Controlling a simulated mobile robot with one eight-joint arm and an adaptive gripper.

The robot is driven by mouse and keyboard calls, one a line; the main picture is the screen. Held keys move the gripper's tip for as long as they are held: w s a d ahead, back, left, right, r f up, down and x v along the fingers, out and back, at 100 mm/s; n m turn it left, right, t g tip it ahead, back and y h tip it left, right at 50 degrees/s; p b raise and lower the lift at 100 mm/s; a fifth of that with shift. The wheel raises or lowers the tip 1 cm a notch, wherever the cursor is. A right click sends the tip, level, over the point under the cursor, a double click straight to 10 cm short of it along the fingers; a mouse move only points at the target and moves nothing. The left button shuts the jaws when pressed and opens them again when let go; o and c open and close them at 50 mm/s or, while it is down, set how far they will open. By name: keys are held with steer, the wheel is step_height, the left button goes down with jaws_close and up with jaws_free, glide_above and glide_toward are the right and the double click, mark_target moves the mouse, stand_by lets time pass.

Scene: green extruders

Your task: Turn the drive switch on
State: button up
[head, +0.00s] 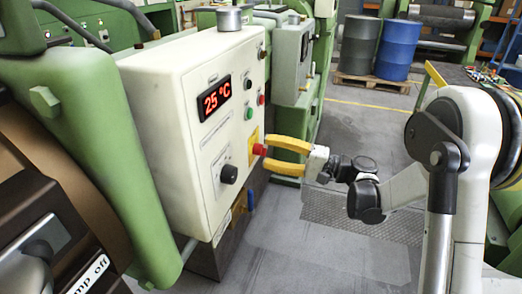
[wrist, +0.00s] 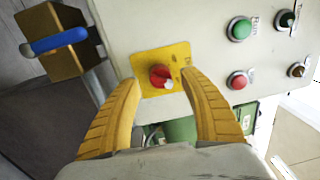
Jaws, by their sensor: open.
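A red rotary knob with a white mark sits on a yellow plate (wrist: 147,62) on the cream control box (head: 190,90). The knob (wrist: 160,76) shows between my fingertips in the wrist view, and also in the head view (head: 260,150). I cannot read a label that names the drive switch. My gripper (head: 268,152) has yellow fingers, open, pointing at the box face, one on each side of the knob. It is at or just short of the face; I cannot tell whether the fingers touch the knob.
The box face also holds a green button (wrist: 240,27), a red button (wrist: 238,80), small black switches (wrist: 288,18), a black knob (head: 229,174) and a display (head: 217,96) reading 25 °C. A blue-handled lever (wrist: 60,42) sticks out below.

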steer(key=v, duration=0.9)
steer(key=s+a+h, duration=0.3)
steer(key=s+h, duration=0.5)
steer(key=s, duration=0.1)
steer(key=s+d+f+n+h, duration=0.1)
steer(key=s+d+n+h, duration=0.1)
steer(key=s+d+h, duration=0.2)
steer(key=s+d+f+n+t+h, duration=0.1)
steer(key=s+d+h, duration=0.4)
steer(key=s, duration=0.5)
steer(key=shift+s+d+f+n+h, duration=0.25)
steer(key=shift+d+n+h, duration=0.05)
steer(key=shift+d+n, duration=0.35)
